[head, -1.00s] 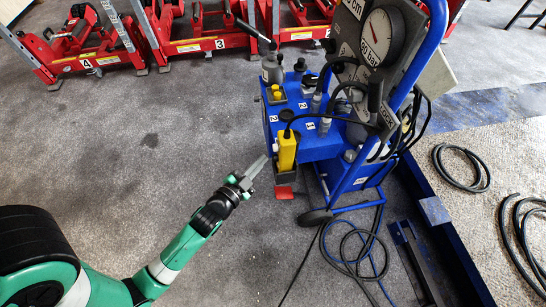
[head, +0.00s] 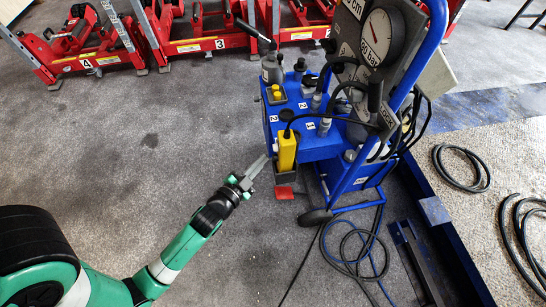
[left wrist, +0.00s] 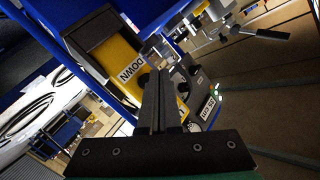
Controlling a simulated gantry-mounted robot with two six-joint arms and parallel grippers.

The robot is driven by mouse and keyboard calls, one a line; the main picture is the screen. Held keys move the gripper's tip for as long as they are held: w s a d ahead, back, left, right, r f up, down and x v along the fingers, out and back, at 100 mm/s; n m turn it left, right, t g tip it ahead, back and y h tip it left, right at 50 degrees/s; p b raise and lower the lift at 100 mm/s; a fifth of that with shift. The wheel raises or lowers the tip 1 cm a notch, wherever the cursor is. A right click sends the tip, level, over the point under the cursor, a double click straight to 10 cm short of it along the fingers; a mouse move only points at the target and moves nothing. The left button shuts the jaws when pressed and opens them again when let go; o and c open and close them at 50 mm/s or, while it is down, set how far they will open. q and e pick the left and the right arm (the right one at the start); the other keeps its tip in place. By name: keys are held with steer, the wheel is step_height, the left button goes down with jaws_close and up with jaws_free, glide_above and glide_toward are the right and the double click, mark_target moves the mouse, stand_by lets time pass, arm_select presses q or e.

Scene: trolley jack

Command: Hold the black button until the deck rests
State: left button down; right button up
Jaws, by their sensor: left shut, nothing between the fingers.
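A yellow control box (head: 287,150) hangs on the near side of the blue trolley. In the left wrist view its yellow face (left wrist: 118,68) carries the label DOWN, and a dark round button (left wrist: 143,81) shows beside the label, partly hidden by my fingers. My left gripper (head: 266,158) is shut and empty, its tips at the left side of the box. In the left wrist view the shut fingers (left wrist: 158,76) overlap the button's edge; whether they press it I cannot tell. I cannot make out the deck with certainty. My right gripper is out of view.
The blue trolley (head: 318,146) carries valves and a round gauge (head: 384,37). A red pedal (head: 284,192) lies below the box. Hoses (head: 352,250) coil on the floor at the trolley's foot. Red numbered jacks (head: 205,40) stand at the back. The floor left of the trolley is clear.

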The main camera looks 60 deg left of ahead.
arm_select(q)
steer(key=shift+w+d, duration=0.15)
steer(key=shift+w, duration=0.25)
steer(key=shift+w+d, duration=0.2)
steer(key=shift+w, duration=0.35)
stand_by(1.9)
stand_by(0.8)
steer(key=shift+s+a+p, duration=0.2)
steer(key=shift+s+p, duration=0.3)
steer(key=shift+p, duration=0.05)
steer(key=shift+s+a+p, duration=0.15)
steer(key=shift+s+p, duration=0.3)
steer(key=shift+p, duration=0.05)
